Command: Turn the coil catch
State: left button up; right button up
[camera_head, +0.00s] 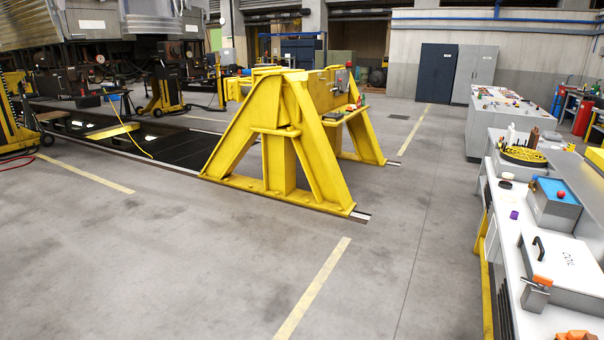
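A light grey case (562,262) lies on the white workbench at the right, with small dark lettering on its lid that looks like "COIL". A black handle (540,246) sits on its left part. An orange catch (542,281) on a dark metal piece is at the case's near left corner. I cannot tell from here which way the catch is turned. Neither of my grippers is in view.
The workbench (511,262) also holds a blue-lidded box (557,190) with a red knob, a yellow round tray (523,155) and small parts. An orange object (575,336) is cut off at the bottom edge. A yellow buffer frame (277,160) stands mid-floor. The floor left of the bench is clear.

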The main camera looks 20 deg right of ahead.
aim_at(539, 281)
jog(key=i+l+z, duration=0.15)
jog(key=z, duration=0.35)
jog(key=i+z, duration=0.65)
jog(key=z, duration=0.3)
jog(key=i+j+z, duration=0.1)
jog(key=i+z, duration=0.15)
jog(key=z, duration=0.25)
jog(key=i+j+z, duration=0.2)
jog(key=z, duration=0.25)
jog(key=i+j+z, duration=0.2)
jog(key=z, duration=0.3)
jog(key=j, duration=0.1)
